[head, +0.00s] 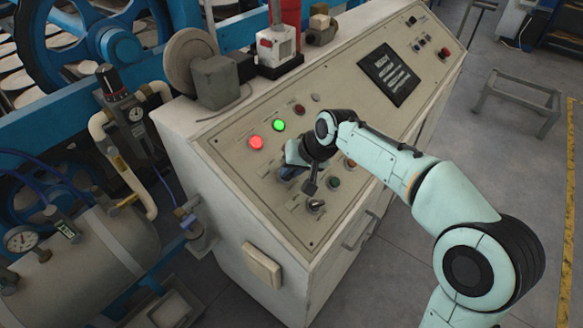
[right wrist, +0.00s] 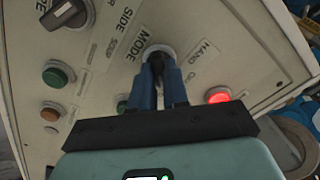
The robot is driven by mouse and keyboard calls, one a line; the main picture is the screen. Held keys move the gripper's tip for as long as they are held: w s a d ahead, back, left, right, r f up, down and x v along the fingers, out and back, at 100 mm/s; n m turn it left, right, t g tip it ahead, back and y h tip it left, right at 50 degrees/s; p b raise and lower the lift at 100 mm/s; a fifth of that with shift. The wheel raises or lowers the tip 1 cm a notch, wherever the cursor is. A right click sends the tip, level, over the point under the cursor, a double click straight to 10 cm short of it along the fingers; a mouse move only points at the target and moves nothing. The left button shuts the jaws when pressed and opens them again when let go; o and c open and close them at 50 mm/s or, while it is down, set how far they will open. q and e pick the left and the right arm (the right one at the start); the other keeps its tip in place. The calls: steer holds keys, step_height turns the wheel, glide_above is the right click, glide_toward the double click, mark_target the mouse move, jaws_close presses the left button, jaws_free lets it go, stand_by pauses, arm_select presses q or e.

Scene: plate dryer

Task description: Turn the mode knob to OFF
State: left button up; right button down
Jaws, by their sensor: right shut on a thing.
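The mode knob (right wrist: 157,55) is a dark selector on a pale round base beside the printed word MODE in the right wrist view. My right gripper (right wrist: 158,80) is shut on it, with one blue finger on each side. The fingers hide much of the knob, so I cannot tell its exact setting. A HAND label is beside it on the right; I cannot make out an OFF label. In the head view my right gripper (head: 287,172) reaches down to the sloped control panel (head: 235,150), and the arm partly covers it. My left gripper is not in view.
A second black selector knob (head: 316,205) sits near the panel's lower edge. A green button (head: 334,183) is beside it. A lit red lamp (head: 255,142) and a lit green lamp (head: 278,125) are up the panel. A grey motor-like block (head: 215,82) stands on the cabinet top.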

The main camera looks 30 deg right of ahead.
steer(key=shift+n, duration=0.4)
steer(key=n, duration=0.4)
steer(key=shift+b, duration=0.4)
steer(key=shift+r+n+b, duration=0.1)
steer(key=shift+n+b, duration=0.2)
steer(key=shift+n, duration=1.7)
steer(key=c, duration=1.1)
jaws_free()
steer(key=p+v, duration=0.1)
steer(key=v, duration=1.2)
steer(key=shift+s+r+p, duration=0.1)
steer(key=shift+r+p, duration=0.1)
steer(key=shift+p, duration=0.1)
